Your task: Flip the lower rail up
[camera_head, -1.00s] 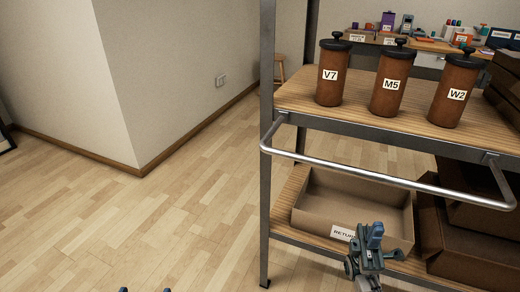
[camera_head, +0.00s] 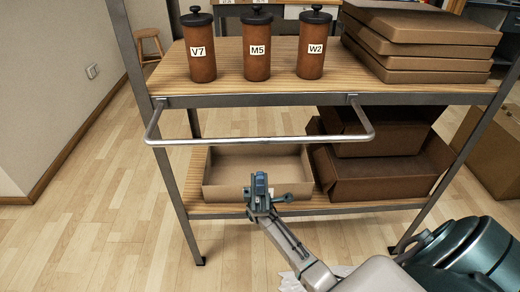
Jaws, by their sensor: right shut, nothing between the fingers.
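The rail (camera_head: 250,141) is a bright metal bar on the front of the shelf unit. It hangs out at the front, just below the upper shelf, joined by an arm at each end. My right gripper (camera_head: 259,180) is shut and empty. In the picture it is below the rail's middle, in front of the lower shelf's open box, and apart from the rail. My left gripper is out of view.
Three brown canisters, V7 (camera_head: 198,52), M5 (camera_head: 257,48) and W2 (camera_head: 315,48), stand on the upper shelf (camera_head: 240,85). Flat boxes (camera_head: 420,45) are stacked at right. The lower shelf holds an open box (camera_head: 225,172) and brown boxes (camera_head: 375,170).

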